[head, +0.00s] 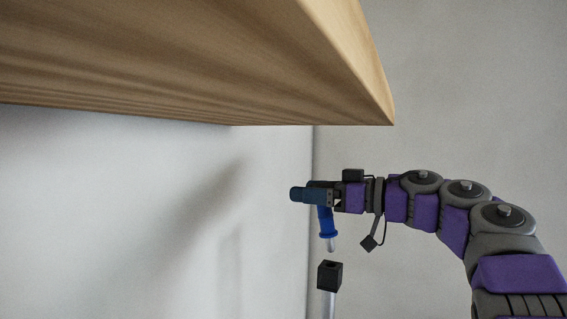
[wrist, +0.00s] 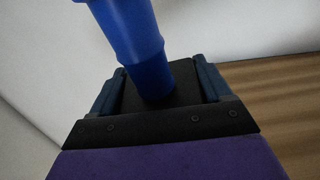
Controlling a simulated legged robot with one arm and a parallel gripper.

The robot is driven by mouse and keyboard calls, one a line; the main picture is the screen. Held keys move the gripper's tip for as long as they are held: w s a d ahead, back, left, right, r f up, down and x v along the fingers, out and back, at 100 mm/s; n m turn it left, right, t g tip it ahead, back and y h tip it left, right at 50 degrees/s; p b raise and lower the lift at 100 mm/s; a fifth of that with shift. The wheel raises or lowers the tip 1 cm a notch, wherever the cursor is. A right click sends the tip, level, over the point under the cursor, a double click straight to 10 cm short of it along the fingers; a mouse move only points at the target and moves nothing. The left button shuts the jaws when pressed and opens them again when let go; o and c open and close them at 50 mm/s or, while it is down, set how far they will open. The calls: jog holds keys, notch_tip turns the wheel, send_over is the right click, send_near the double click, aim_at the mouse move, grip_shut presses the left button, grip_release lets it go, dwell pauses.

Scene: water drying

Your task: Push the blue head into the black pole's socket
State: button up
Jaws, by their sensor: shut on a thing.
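The blue head (head: 327,222) hangs from my gripper (head: 318,193) in the head view, with a pale peg (head: 332,244) at its lower end. My gripper is shut on it. In the wrist view the blue head (wrist: 140,45) stands between the two dark blue fingers of my gripper (wrist: 155,85). The pole's black socket (head: 329,276) is a dark block on top of a light grey shaft (head: 328,307). It sits just below the peg in the head view, with a gap between them. The pole's lower part is outside the frame.
A large wooden slab (head: 200,70) fills the upper left of the head view, above my gripper. A pale wall (head: 120,210) stands behind on the left. The space around the socket looks clear. A wooden surface (wrist: 275,105) also shows at the right in the wrist view.

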jog(key=shift+d+r, duration=0.55)
jog(key=shift+d, duration=0.05)
jog(key=shift+s+d+r, duration=0.1)
jog(key=shift+s+r, duration=0.05)
jog(key=shift+s, duration=0.05)
